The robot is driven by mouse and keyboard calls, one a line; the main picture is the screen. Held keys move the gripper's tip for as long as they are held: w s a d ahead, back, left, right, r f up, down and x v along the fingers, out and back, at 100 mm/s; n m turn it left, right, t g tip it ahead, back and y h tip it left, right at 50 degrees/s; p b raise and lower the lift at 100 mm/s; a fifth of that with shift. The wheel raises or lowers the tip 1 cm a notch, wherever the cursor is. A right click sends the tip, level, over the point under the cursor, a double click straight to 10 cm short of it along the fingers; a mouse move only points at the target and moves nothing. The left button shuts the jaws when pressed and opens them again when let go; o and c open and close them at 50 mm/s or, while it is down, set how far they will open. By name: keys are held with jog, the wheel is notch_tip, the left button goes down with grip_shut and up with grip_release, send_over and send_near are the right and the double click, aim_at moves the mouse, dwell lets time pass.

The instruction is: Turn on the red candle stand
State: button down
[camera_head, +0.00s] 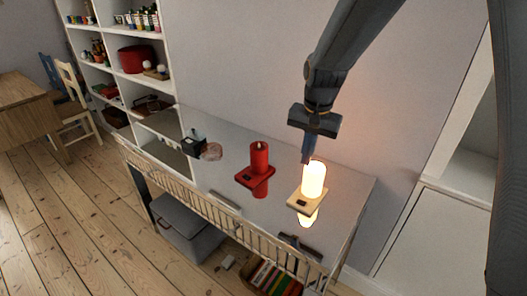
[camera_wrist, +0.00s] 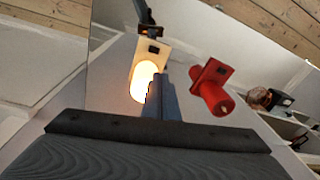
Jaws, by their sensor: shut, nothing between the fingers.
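The red candle stand (camera_head: 259,165) is upright on the grey tabletop, with a flat red base and a red candle that shows no glow. It also appears in the wrist view (camera_wrist: 212,90), where a small dark button sits on its base. A cream candle stand (camera_head: 312,182) stands just to its right, its candle glowing brightly; it also shows in the wrist view (camera_wrist: 143,76). My gripper (camera_head: 306,158) is shut and empty, pointing down beside the top of the lit candle, to the right of the red one. I cannot tell whether it touches the lit candle.
The tabletop (camera_head: 225,140) also holds a small black box (camera_head: 193,145) and a round pinkish item (camera_head: 211,152) at the left. A low wire rail (camera_head: 205,203) runs along the front. A dark flat object (camera_head: 300,246) lies at the front right. The wall is close behind.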

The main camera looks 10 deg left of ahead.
jog(key=s+d+f+n, duration=0.1)
jog(key=s+d+n, duration=0.1)
jog(key=s+d, duration=0.4)
jog(key=s+d+f+n+b, duration=0.1)
jog(key=s+d, duration=0.6)
jog(key=s, duration=0.6)
jog(key=shift+n+h, duration=0.3)
jog(key=shift+n, duration=0.1)
jog(key=shift+s+d, duration=0.1)
